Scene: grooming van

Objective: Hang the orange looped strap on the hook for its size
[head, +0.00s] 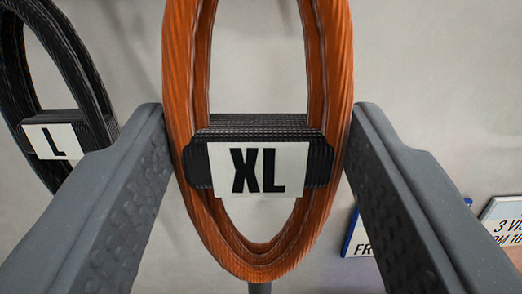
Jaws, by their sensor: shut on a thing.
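The orange looped strap (187,60) hangs upright in the middle of the head view, with its top cut off by the upper edge. A black ribbed band crosses it and bears a white label reading XL (258,170). My gripper (258,130) has one grey finger on each side of the strap and is shut on it. A black looped strap (82,70) with a white label reading L is at the left, partly behind my left finger. No hook is clearly visible; a short grey piece shows just below the orange loop.
A pale wall fills the background. At the lower right, a blue-edged sign (362,238) is partly hidden by my right finger, and another sign (503,222) is cut off by the right edge. The wall area right of the strap is otherwise bare.

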